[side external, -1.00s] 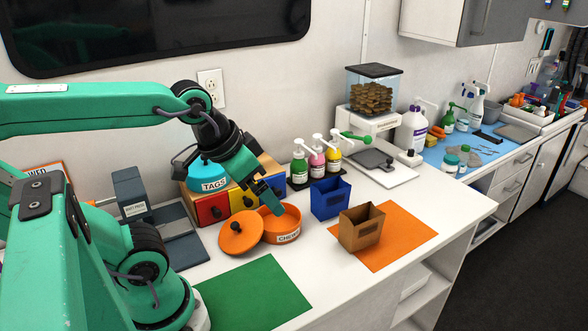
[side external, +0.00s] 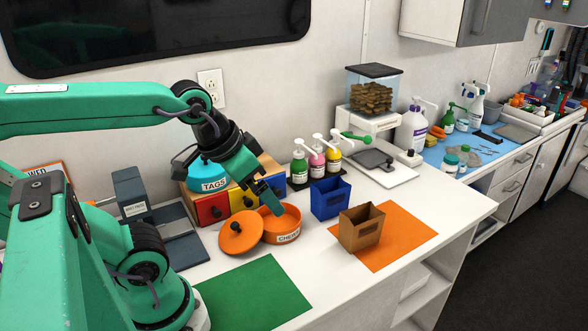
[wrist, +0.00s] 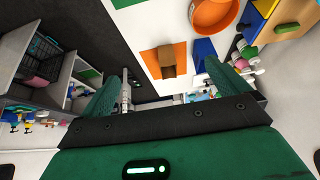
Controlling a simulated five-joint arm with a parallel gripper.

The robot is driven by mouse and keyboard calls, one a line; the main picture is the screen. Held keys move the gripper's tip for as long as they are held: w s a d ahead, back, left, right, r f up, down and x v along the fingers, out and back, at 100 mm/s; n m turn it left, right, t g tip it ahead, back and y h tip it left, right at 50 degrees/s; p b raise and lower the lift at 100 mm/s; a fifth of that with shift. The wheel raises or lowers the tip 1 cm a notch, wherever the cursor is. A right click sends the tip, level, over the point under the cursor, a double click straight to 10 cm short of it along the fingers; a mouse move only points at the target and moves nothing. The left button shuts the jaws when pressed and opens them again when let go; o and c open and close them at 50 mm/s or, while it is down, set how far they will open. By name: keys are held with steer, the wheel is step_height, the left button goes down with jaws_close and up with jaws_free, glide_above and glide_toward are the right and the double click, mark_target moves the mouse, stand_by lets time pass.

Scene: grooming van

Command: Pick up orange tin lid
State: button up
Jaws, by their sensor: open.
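The orange tin lid (side external: 238,236), a round disc with a dark knob, leans against the left side of the orange tin (side external: 289,238) in the side view. The tin is open on top and has a white label. My gripper (side external: 270,202) points down over the tin's opening, to the upper right of the lid, and holds nothing. In the wrist view my gripper's two green fingers (wrist: 165,90) are spread wide. The tin (wrist: 210,20) is cut off at the top edge there, and I cannot make out the lid.
Behind the tin stand coloured drawers (side external: 212,208) with a teal TAGS tin (side external: 208,178) on top. A blue bin (side external: 330,198) and a brown bin (side external: 361,228) stand to the right. The green mat (side external: 255,292) in front is bare.

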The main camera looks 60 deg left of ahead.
steer(key=shift+a, duration=0.1)
steer(key=w+a+f+n+g, duration=0.3)
steer(key=a+f+n+g, duration=0.2)
steer(key=a+f+n, duration=0.7)
steer(key=a+n, duration=0.2)
steer(key=a, duration=0.1)
steer(key=shift+a+f+g, duration=0.25)
steer(key=shift+a+g, duration=0.05)
steer(key=shift+w+f, duration=0.1)
steer(key=shift+f, duration=1.2)
